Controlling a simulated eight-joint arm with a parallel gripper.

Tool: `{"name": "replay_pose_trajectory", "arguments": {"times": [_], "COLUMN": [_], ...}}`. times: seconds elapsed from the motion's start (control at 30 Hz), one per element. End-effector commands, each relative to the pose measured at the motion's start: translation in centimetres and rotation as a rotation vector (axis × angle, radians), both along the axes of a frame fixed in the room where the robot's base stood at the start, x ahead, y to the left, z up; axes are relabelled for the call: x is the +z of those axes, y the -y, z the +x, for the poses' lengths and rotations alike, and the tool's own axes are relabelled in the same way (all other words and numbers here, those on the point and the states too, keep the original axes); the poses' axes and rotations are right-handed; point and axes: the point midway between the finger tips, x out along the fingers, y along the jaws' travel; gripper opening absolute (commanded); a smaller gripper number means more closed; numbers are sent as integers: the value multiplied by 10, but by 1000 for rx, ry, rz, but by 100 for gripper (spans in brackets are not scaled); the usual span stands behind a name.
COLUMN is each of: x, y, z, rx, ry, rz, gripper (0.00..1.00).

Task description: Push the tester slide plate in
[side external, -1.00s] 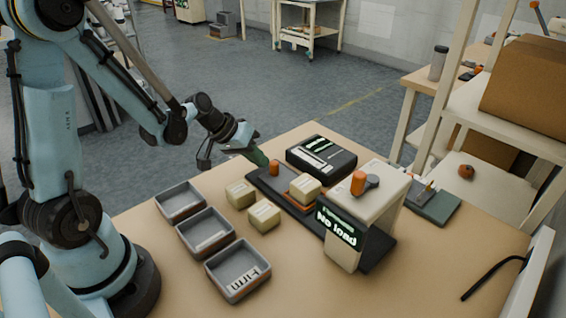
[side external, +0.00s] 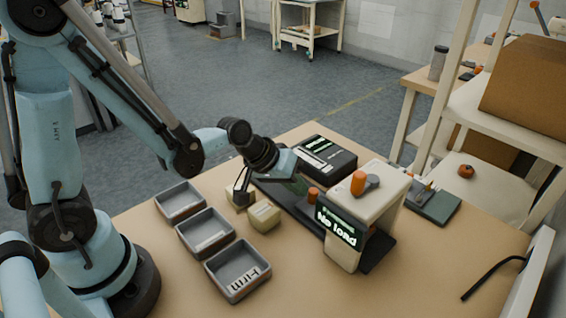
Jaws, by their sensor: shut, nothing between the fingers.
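The tester (side external: 376,188) is a cream housing with an orange-tipped lever on top and a front display reading "No load". A dark base track (side external: 286,199) runs from its left side. The slide plate's orange knob (side external: 313,194) stands close against the tester's opening. The plate itself is mostly hidden by my gripper and the housing, and no wadding block shows on it. My gripper (side external: 303,187) is shut and low over the track, its green fingers just left of the knob. They look to be touching it, but contact is hard to tell.
Two cream wadding blocks, one (side external: 264,216) in front and one (side external: 238,199) partly behind my wrist, sit left of the track. Three grey trays (side external: 237,269) line the left. A black device (side external: 322,158) stands behind the track.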

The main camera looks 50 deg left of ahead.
Motion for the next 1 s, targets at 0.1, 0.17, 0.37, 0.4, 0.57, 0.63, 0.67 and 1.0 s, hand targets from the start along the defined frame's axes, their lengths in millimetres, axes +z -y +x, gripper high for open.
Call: {"name": "replay_pose_trajectory", "arguments": {"times": [0.1, 0.17, 0.37, 0.4, 0.57, 0.63, 0.67, 1.0], "x": [0, 0, 0, 0, 0, 0, 0, 7], "y": [13, 16, 18, 19, 19, 17, 15, -24], "z": [0, 0, -1, -1, -1, -2, -2, -23], "rx": [-4, -2, -3, -4, -5, -5, -3, 5], "ry": [2, 3, 1, 1, 0, 1, 1, 5], "rz": [-1, 0, -4, -5, -6, -6, -5, 5], "gripper": [0, 0, 0, 0, 0, 0, 0, 0]}}
